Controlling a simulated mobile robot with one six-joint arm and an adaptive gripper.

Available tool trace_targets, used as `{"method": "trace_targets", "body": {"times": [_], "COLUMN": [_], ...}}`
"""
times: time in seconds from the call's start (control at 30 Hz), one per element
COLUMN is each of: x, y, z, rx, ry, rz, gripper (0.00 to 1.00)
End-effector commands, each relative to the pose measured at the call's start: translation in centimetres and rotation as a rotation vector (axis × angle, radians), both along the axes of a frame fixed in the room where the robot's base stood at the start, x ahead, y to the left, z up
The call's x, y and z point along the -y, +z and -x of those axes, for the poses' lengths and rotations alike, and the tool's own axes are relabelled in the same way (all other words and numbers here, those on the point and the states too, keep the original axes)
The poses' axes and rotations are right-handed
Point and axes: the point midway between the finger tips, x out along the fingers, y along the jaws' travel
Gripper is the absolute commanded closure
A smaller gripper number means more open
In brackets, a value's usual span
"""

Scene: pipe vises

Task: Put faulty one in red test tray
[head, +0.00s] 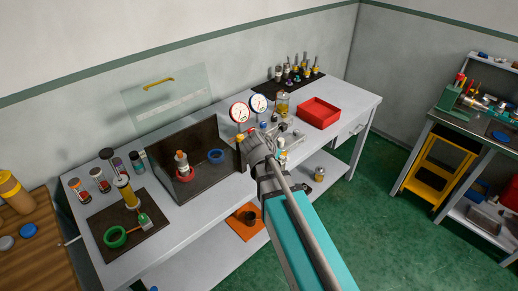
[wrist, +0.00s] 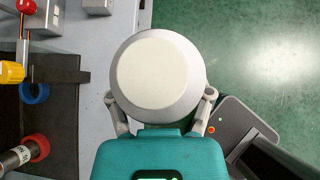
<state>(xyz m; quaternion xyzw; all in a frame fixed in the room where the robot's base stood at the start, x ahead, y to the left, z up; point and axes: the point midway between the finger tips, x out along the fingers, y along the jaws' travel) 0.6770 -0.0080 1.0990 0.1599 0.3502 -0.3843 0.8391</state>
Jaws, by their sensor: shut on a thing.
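My gripper (head: 262,148) is over the front part of the bench, near its front edge. In the wrist view its two fingers (wrist: 160,98) are closed around the sides of a round, grey-rimmed thing with a cream face (wrist: 160,72). I cannot tell exactly what this held thing is; my arm largely hides it in the head view. The red tray (head: 318,113) is on the bench to the right of and beyond my gripper, and looks empty. A red-marked gauge (head: 239,112) and a blue-rimmed gauge (head: 258,104) stand upright behind my gripper.
A dark open-sided box (head: 205,180) holds a red ring, a blue ring (head: 216,156) and a bottle-like part. A jar (head: 282,106) stands left of the tray, with several small fittings (head: 300,70) behind. A dark mat (head: 125,230) with parts lies at left. Green floor is open at right.

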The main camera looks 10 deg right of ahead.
Motion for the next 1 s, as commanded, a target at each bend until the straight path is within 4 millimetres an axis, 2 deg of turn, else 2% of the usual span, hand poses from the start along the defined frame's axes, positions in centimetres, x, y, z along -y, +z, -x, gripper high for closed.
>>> {"method": "trace_targets", "body": {"times": [0.03, 0.1, 0.33, 0.6, 1.0], "x": [1.3, 2.6, 4.8, 5.8, 6.1], "y": [-0.7, -1.6, -4.1, -5.9, -6.1], "z": [1.3, 2.4, 4.2, 5.2, 5.4], "rx": [0.001, 0.002, 0.003, 0.003, 0.003], "ry": [-0.008, -0.015, -0.028, -0.035, -0.038], "rz": [0.002, 0.002, 0.003, 0.004, 0.004], "gripper": [0.95, 0.95, 0.95, 0.95, 0.95]}}
